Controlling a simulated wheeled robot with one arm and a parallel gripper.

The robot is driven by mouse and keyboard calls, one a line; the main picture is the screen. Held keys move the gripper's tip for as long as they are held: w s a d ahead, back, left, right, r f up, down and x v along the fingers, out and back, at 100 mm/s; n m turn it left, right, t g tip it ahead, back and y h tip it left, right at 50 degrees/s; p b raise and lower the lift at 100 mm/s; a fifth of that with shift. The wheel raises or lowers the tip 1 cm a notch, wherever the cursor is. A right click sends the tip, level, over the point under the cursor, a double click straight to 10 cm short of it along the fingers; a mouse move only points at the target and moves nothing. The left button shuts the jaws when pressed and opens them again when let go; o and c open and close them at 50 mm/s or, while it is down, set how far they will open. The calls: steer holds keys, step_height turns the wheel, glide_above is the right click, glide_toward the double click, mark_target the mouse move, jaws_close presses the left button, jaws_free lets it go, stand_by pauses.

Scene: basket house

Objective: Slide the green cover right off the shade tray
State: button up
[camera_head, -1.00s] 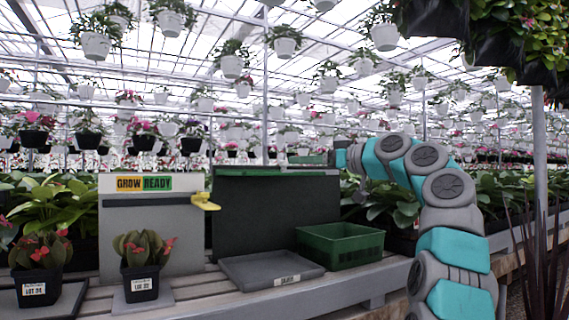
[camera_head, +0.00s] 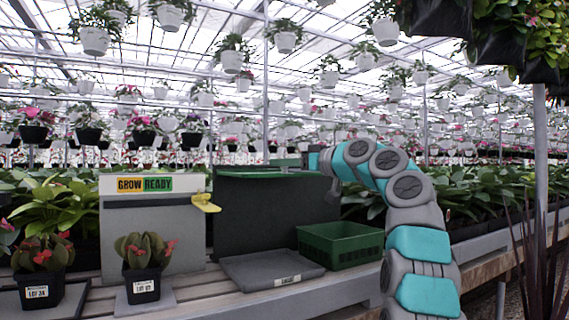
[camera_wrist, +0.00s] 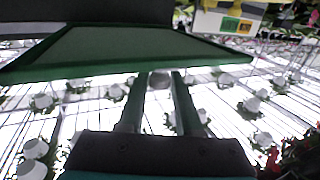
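The green cover (camera_head: 262,174) lies flat along the top of a dark upright box (camera_head: 270,215). In the wrist view the cover (camera_wrist: 120,48) is a broad panel with a raised green rim. My gripper (camera_head: 285,162) is level with the cover's top, near its right part in the head view. In the wrist view my gripper (camera_wrist: 157,76) has its two fingers apart with nothing between them, and the tips reach the cover's rim. I cannot tell whether they touch it. A grey tray (camera_head: 240,268) with a label too small to read stands in front of the box.
A green crate (camera_head: 340,245) stands right of the grey tray. A GROW READY panel (camera_head: 150,235) with a yellow tab (camera_head: 206,203) stands left, behind a potted plant (camera_head: 142,285). Another potted plant (camera_head: 40,287) is further left. Hanging pots fill the space above.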

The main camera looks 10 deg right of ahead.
jaws_close()
stand_by(1.0)
